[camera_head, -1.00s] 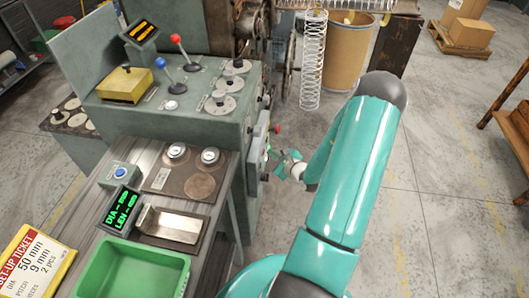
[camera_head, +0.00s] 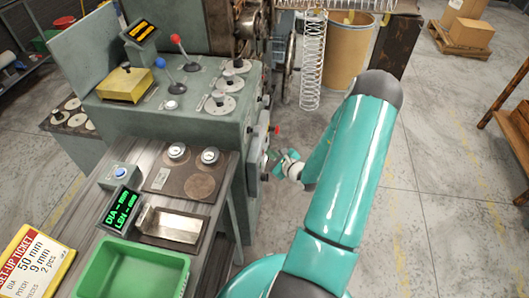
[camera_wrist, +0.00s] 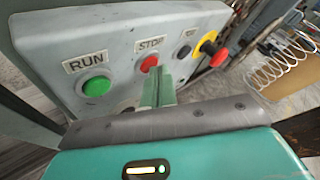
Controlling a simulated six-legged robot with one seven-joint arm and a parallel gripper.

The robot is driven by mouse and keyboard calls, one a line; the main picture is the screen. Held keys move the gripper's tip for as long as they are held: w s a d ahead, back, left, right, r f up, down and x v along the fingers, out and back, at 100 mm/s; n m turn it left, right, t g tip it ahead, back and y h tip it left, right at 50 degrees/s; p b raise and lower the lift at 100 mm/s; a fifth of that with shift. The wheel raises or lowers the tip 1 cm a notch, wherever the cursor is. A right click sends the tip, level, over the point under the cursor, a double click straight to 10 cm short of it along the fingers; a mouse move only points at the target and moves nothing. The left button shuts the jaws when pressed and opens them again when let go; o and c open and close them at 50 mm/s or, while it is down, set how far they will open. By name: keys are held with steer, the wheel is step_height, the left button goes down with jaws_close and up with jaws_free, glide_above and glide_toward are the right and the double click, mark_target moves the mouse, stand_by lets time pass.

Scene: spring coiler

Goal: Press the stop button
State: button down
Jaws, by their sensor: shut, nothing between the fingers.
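The red stop button (camera_wrist: 149,63) sits under a STOP label on a grey control panel (camera_wrist: 120,45) in the wrist view. My gripper (camera_wrist: 158,85) is shut and empty, with its green fingers pointing at the panel just below and right of the button. The fingertips overlap the button's lower edge in this view; I cannot tell whether they touch it. In the head view my gripper (camera_head: 281,163) is beside the right side of the grey machine (camera_head: 190,120), where the panel is seen edge-on and the stop button cannot be made out.
A green RUN button (camera_wrist: 97,85) is left of the stop button. A black button (camera_wrist: 184,51) and a red-and-yellow emergency knob (camera_wrist: 212,50) are to its right. A hanging spring (camera_head: 313,60) is behind.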

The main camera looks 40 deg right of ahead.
stand_by(0.4)
steer(key=shift+s+d, duration=0.45)
steer(key=shift+s, duration=0.1)
steer(key=shift+s+d, duration=0.1)
steer(key=s+d, duration=0.1)
steer(key=s, duration=0.1)
steer(key=s+d, duration=0.1)
steer(key=d, duration=0.1)
steer(key=shift+s, duration=0.4)
stand_by(0.8)
